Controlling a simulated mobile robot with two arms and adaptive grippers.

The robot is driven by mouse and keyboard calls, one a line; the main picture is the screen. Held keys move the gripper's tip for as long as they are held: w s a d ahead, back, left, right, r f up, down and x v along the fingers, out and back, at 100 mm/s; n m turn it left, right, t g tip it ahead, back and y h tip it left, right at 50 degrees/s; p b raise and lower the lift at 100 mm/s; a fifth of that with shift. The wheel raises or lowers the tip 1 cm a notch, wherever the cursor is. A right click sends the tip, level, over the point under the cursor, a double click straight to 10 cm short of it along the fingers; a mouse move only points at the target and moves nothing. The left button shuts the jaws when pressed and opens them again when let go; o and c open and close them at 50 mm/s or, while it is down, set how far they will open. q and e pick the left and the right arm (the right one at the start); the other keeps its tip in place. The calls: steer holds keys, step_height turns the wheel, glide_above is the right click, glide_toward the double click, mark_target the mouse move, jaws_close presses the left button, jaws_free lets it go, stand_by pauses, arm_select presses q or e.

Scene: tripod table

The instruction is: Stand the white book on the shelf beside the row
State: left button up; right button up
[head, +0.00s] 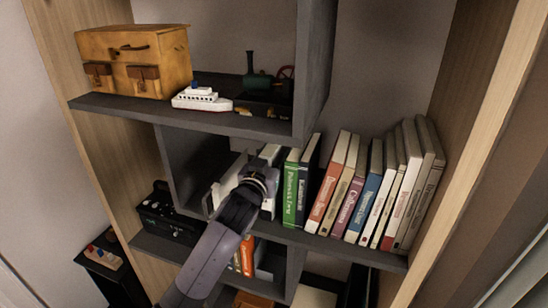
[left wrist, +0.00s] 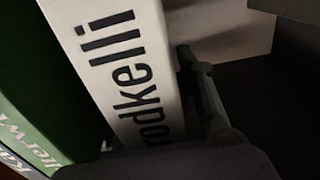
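The white book (head: 268,205) stands on the middle shelf at the left end of the row, close beside a green book (head: 291,190). Its spine with black lettering (left wrist: 125,70) fills the middle of the left wrist view. My left gripper (head: 258,172) is at the white book and hides much of it in the head view. In the left wrist view one finger (left wrist: 203,85) lies along the book's right side. The other finger is mostly hidden, so its grip is unclear. My right gripper is not in view.
The row of books (head: 355,195) fills the shelf to the right, several leaning. A dark upright divider (head: 312,65) and an upper shelf (head: 180,115) are close above. The upper shelf holds a yellow case (head: 135,60) and a toy ship (head: 201,98). A pale upright piece (head: 222,187) stands left of my gripper.

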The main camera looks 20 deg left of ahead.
arm_select(q)
steer(key=shift+s, duration=0.1)
steer(key=s+b, duration=0.2)
steer(key=s, duration=0.9)
steer(key=shift+s+a+r, duration=0.15)
steer(key=shift+s+a, duration=0.05)
steer(key=shift+s, duration=0.2)
